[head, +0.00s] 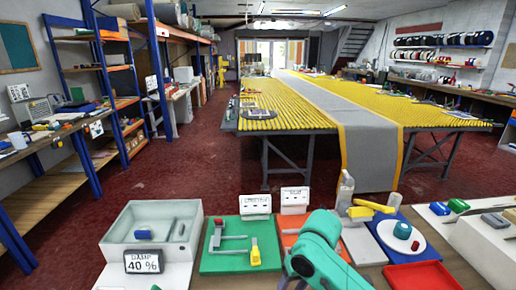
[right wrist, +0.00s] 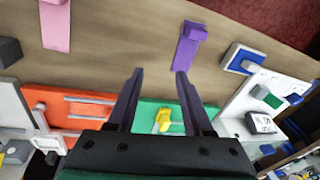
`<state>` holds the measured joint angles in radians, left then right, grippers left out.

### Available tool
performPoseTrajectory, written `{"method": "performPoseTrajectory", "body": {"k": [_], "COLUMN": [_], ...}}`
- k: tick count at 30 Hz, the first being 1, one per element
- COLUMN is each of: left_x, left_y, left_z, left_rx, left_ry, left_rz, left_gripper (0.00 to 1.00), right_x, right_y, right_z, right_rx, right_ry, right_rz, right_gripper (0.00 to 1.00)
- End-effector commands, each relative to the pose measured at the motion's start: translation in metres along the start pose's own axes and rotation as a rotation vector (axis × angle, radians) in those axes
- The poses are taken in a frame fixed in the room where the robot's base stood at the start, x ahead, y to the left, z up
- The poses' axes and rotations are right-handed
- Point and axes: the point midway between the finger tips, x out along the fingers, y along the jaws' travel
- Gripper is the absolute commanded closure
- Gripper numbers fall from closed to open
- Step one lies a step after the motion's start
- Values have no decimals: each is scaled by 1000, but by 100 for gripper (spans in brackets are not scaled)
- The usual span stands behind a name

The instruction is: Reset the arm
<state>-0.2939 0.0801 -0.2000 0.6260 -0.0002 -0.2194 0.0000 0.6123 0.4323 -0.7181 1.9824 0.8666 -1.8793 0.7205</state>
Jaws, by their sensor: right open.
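My right arm (head: 322,250), a teal link, rises from the bottom of the head view in front of the orange mat. My right gripper (right wrist: 160,72) shows in the right wrist view with its two dark fingers apart. Nothing is between them. The fingers hang over bare bench top, beside a green mat (right wrist: 205,112) with a yellow piece (right wrist: 163,120). The same green mat (head: 225,264) lies on the front bench in the head view. My left gripper is not in view.
A pale bin (head: 118,250) labelled "damp 40 %" stands left of the green mat. Purple (right wrist: 190,45) and pink (right wrist: 55,25) pieces lie on the bench.

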Motion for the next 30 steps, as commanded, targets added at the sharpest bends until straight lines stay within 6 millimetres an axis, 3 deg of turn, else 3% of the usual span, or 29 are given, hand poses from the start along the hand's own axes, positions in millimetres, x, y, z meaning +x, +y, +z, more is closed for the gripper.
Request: {"method": "performPoseTrajectory", "body": {"k": [4, 8, 15, 25, 30], "left_x": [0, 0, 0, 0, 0], "left_y": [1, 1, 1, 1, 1], "left_z": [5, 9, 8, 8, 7], "left_rx": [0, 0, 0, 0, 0], "left_ry": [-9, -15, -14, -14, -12], "left_rz": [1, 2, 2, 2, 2], "left_gripper": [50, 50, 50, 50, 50], "right_x": [22, 39, 55, 50, 112], "right_y": [-9, 1, 53, 124, 132], "right_z": [19, 43, 102, 194, 186], "right_rx": [-37, -35, 21, 63, 57], "right_ry": [63, 148, 231, 184, 161], "right_rz": [-73, -104, -6, 228, 215], "right_gripper": [49, 49, 49, 49, 49]}}
